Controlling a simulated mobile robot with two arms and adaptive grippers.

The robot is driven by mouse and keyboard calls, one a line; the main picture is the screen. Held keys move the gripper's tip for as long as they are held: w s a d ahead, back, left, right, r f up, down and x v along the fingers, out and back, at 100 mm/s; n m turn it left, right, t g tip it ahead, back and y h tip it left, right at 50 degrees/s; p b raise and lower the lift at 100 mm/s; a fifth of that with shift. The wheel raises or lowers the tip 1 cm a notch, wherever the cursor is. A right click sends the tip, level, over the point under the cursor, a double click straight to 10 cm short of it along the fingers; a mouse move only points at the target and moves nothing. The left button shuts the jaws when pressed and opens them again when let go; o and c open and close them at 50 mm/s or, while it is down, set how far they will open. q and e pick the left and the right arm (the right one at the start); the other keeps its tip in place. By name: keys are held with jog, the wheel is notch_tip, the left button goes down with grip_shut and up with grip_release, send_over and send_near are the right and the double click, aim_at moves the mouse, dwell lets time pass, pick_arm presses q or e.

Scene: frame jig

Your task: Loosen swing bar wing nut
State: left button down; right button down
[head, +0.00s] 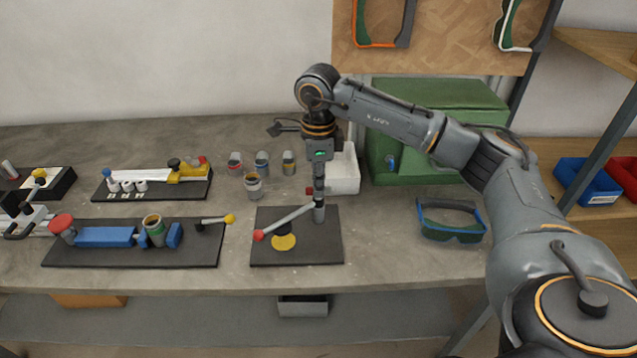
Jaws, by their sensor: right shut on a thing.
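The swing bar (288,222) is a grey arm with a red ball at its left end. It runs from a dark upright post (319,213) on a black base plate (325,251), over a yellow disc (284,242). My right gripper (319,192) points straight down over the top of the post. It is shut on the wing nut there, and its fingers hide the nut. My left gripper is not in view.
A black plate with a blue clamp fixture (105,236) lies to the left. Several small cans (254,187) stand behind the jig. A white bin (346,175) and green case (432,94) are behind. Goggles (451,221) lie at right. The table front is clear.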

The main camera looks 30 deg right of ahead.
jog(key=shift+r, duration=0.15)
jog(key=c, duration=1.5)
grip_release()
notch_tip(320, 180, up, 12)
jog(key=shift+f, duration=0.1)
